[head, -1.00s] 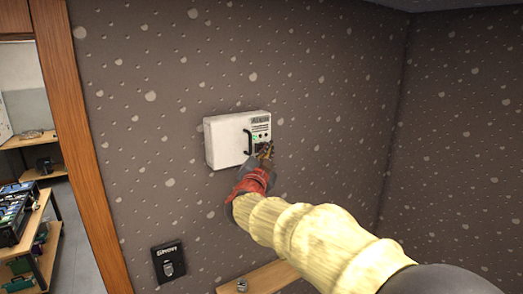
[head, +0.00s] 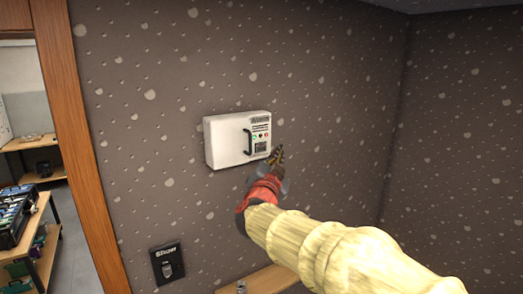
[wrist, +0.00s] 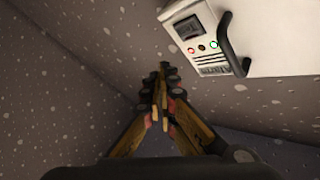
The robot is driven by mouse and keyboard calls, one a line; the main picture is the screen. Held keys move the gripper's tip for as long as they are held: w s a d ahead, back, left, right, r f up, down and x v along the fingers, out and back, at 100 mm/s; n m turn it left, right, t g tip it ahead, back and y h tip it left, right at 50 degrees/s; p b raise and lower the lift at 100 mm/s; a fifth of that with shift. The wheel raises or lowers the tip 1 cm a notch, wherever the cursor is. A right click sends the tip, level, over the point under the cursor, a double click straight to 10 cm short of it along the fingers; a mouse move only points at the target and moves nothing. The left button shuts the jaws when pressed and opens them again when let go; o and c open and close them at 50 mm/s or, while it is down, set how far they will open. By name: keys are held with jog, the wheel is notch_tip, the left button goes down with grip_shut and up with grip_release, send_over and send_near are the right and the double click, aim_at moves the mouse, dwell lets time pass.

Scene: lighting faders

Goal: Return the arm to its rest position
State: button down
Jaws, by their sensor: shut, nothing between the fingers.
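My gripper (head: 278,155) is shut and empty, just right of the lower right edge of a white wall box (head: 228,143) in the head view. In the wrist view its fingers (wrist: 160,95) meet at the tips, and nothing is between them. The white box also shows in the wrist view (wrist: 275,40), at the upper right, apart from the fingers. It has a black handle (head: 248,141), a small dark screen (head: 261,147) and small coloured lights. My arm reaches in from the lower right of the head view.
A dark wall switch (head: 168,263) is low on the speckled wall. A wooden shelf (head: 262,280) lies below my arm. A wooden door frame (head: 75,140) stands at the left, with loaded shelves beyond it. The wall to the right is bare.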

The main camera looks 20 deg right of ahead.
dwell(0.4)
jog(key=w+a+f+n+g+y, duration=0.1)
jog(key=w+a+f+n+y, duration=0.1)
jog(key=a+f+n+y, duration=0.7)
jog(key=s+a+f+g+y+b, duration=0.25)
jog(key=s+a+f, duration=0.4)
jog(key=f, duration=0.45)
jog(key=s+d+f+n+g+b, duration=0.1)
jog(key=s+d+f+g+b, duration=0.1)
jog(key=s+f+b, duration=0.4)
jog(key=s+d+f+n+g+h+b, duration=0.1)
jog(key=s+f+b, duration=0.5)
jog(key=s+f, duration=0.6)
jog(key=s+d+f+n+g+b, duration=0.2)
jog(key=s+d+f+g+b, duration=0.2)
jog(key=s, duration=1.2)
notch_tip(320, 180, down, 6)
jog(key=g+b, duration=0.1)
jog(key=b, duration=0.2)
jog(key=shift+s+d+h, duration=0.25)
jog(key=shift+s+h, duration=0.05)
jog(key=shift+h, duration=0.05)
